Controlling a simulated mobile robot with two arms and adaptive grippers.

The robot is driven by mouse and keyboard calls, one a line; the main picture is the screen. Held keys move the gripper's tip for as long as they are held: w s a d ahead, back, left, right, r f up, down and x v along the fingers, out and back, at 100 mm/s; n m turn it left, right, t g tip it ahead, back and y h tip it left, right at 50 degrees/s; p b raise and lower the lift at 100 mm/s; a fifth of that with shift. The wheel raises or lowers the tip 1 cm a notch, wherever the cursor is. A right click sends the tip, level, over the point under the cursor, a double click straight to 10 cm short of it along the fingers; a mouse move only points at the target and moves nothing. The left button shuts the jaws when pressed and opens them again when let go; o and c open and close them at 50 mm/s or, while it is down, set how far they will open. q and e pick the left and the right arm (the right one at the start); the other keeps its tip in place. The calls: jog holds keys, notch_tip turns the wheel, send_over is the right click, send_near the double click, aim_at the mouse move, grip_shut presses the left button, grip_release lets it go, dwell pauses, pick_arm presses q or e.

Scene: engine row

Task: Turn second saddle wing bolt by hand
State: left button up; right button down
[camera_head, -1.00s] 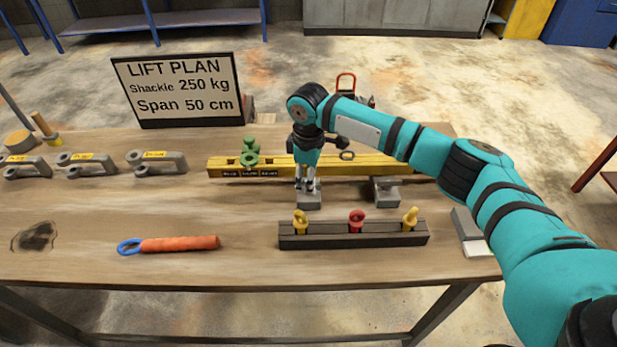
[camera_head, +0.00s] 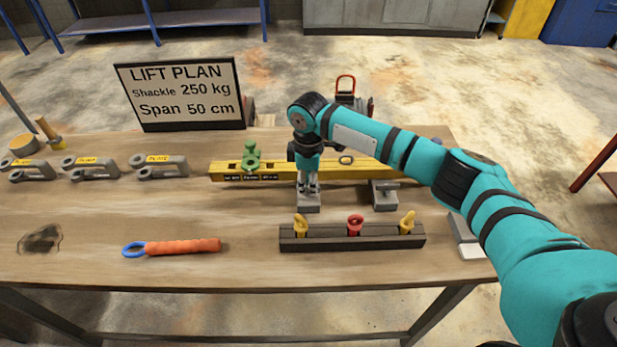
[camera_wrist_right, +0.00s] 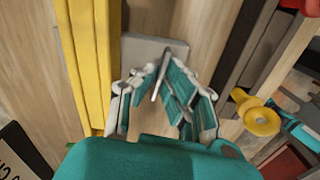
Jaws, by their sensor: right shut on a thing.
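My right gripper (camera_head: 308,187) points down over a grey saddle block (camera_head: 308,204) in front of the yellow beam (camera_head: 340,174). It is shut on a thin grey wing bolt (camera_wrist_right: 161,75), which shows upright between the fingertips in the right wrist view. The fingers hide most of the bolt in the head view. Below it in the wrist view is the grey saddle plate (camera_wrist_right: 143,50). Another grey saddle (camera_head: 385,196) with its own wing bolt stands apart to the right. My left gripper is out of view.
A dark rack (camera_head: 350,240) with yellow and red eye bolts stands in front of the gripper. A green fitting (camera_head: 251,157) sits on the beam. Grey shackles (camera_head: 162,167) and an orange-handled tool (camera_head: 183,246) lie left. The lift plan sign (camera_head: 182,92) stands behind.

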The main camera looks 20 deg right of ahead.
jog(key=shift+n+p, duration=0.35)
jog(key=shift+n, duration=0.45)
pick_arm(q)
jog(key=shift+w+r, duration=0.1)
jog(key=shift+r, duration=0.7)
pick_arm(e)
jog(key=c, duration=1.5)
grip_release()
jog(key=shift+o, duration=0.2)
notch_tip(320, 180, up, 12)
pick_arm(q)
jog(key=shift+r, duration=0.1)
pick_arm(e)
jog(key=shift+r, duration=0.15)
